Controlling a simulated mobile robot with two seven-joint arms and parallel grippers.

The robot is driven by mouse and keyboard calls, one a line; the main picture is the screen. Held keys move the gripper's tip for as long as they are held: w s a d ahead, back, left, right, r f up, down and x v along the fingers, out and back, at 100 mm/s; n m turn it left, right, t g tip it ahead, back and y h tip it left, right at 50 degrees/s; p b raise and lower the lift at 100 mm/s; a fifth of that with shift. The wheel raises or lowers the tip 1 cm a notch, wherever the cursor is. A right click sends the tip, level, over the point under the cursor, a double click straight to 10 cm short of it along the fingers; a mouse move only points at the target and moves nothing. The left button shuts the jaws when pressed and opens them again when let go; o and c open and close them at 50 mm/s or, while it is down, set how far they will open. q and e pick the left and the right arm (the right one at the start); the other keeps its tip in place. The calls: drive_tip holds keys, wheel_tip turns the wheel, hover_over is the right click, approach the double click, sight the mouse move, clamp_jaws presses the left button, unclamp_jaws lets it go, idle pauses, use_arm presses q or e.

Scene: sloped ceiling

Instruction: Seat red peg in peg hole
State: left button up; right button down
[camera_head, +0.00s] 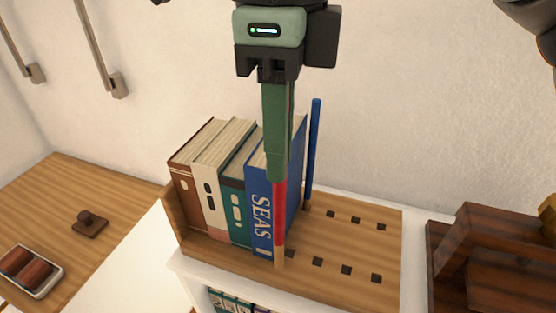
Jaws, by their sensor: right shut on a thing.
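My right gripper (278,177) points straight down in the middle of the view, its long green fingers shut on the red peg (279,212). The peg hangs upright below the fingertips, with a tan lower end (279,257). That lower end is over the front left part of the wooden peg board (300,283), by the front row of square holes (317,261). I cannot tell whether its tip touches the board. A blue peg (314,150) stands upright at the left end of the back row of holes (331,214). My left gripper is out of view.
Several upright books stand close left of the peg, the nearest a blue one (259,210). A dark wooden stand (490,245) is at the right. A wooden desk (120,200) at the left holds a small tray (30,270) and a brown knobbed block (90,223). The board's right side is clear.

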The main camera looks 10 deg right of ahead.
drive_tip(key=w+d+f, duration=0.3)
drive_tip(key=w+f, duration=0.2)
drive_tip(key=f, duration=0.4)
drive_tip(key=shift+w+d+f, duration=0.25)
drive_tip(key=shift+w+f, duration=0.05)
drive_tip(key=shift+f, duration=0.15)
drive_tip(key=shift+f, duration=0.15)
drive_tip(key=c, duration=0.9)
unclamp_jaws()
drive_tip(key=shift+o, duration=0.2)
wheel_tip(320, 180, up, 13)
drive_tip(key=p, duration=0.1)
drive_tip(key=shift+f, duration=0.2)
